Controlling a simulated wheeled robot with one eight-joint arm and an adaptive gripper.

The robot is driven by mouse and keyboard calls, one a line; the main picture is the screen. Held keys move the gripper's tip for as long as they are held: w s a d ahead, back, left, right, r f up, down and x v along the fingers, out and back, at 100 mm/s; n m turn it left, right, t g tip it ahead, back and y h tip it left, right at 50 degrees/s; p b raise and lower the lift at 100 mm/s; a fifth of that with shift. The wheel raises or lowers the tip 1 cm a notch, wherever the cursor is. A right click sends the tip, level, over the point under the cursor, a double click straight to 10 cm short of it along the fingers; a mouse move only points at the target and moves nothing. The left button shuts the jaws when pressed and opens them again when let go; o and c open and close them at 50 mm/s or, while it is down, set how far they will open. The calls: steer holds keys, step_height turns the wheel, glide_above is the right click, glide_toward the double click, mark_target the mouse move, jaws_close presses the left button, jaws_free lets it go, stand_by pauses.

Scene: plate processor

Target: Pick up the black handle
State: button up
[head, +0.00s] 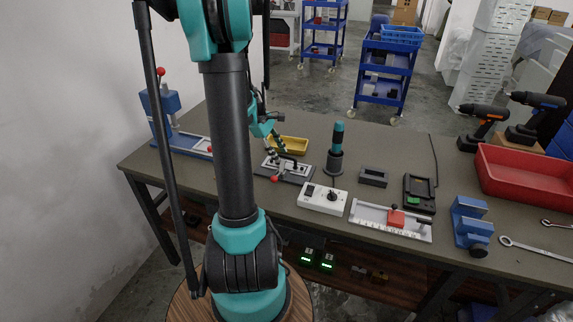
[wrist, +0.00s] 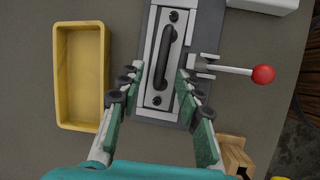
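The black handle (wrist: 166,52) lies lengthwise on a light metal plate of a grey clamp fixture (wrist: 196,30) in the wrist view. A toggle lever with a red ball knob (wrist: 263,74) sticks out to the right of the fixture. My gripper (wrist: 160,76) is open and empty. Its two fingers stand on either side of the handle's near part, apart from it. In the head view my gripper (head: 277,145) is pointed down over the fixture (head: 297,177) on the table, and the handle is hard to make out there.
A yellow tray (wrist: 80,75) is close to the left of the fixture. In the head view a white switch box (head: 322,198), a teal-and-black tool (head: 336,150), a grey block (head: 373,177) and a red bin (head: 525,178) share the table. A wooden block (wrist: 235,155) shows near my right finger.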

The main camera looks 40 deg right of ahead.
steer(key=shift+x, duration=1.2)
jaws_close()
